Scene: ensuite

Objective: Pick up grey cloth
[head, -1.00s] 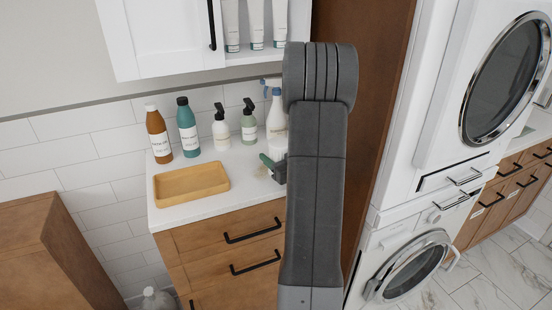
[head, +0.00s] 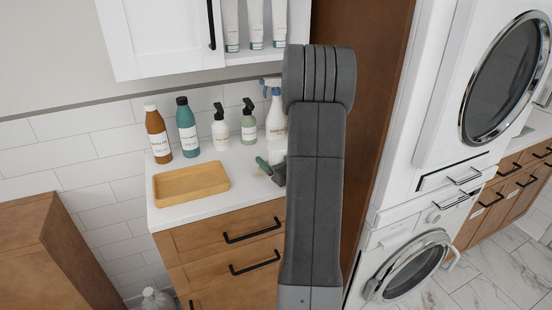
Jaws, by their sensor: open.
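I cannot make out a grey cloth for certain in the head view. My gripper (head: 266,168) shows only in part, low over the white counter (head: 238,179), at the left edge of my arm. One green-tipped finger shows, with a dark grey part beside it; my arm hides the rest. The gripper is open, and I see nothing held in it. The counter behind my arm is hidden.
A yellow tray (head: 160,190) lies at the counter's front left. Behind it stand a brown bottle (head: 158,136), a teal bottle (head: 187,130), pump bottles (head: 220,130) and a spray bottle (head: 275,118). A pale rounded object (head: 158,299) is low at left.

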